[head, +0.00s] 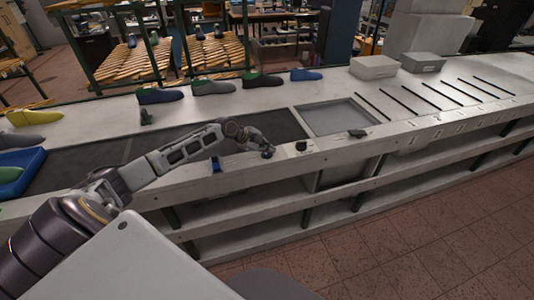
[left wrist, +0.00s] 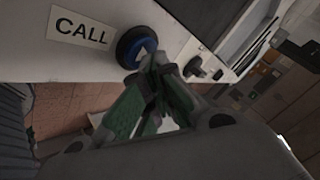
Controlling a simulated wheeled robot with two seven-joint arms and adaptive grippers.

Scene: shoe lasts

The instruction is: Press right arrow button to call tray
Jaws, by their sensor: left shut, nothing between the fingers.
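I see no arrow mark on the button. My left gripper (left wrist: 160,62), with green-and-black fingers, is shut and empty. Its tips overlap the button's lower right edge in this view; I cannot tell whether they touch it. In the head view my left gripper (head: 266,151) is at the front rim of the long bench. A blue tray (head: 38,172) with a green last stands at the far left. My right gripper is not in view.
Dark small fittings (head: 301,147) sit along the bench's front rim, right of the gripper. A grey recessed panel (head: 338,117) lies behind them. Several coloured lasts (head: 212,87) line the bench's back edge. Grey boxes (head: 374,67) stand at the back right.

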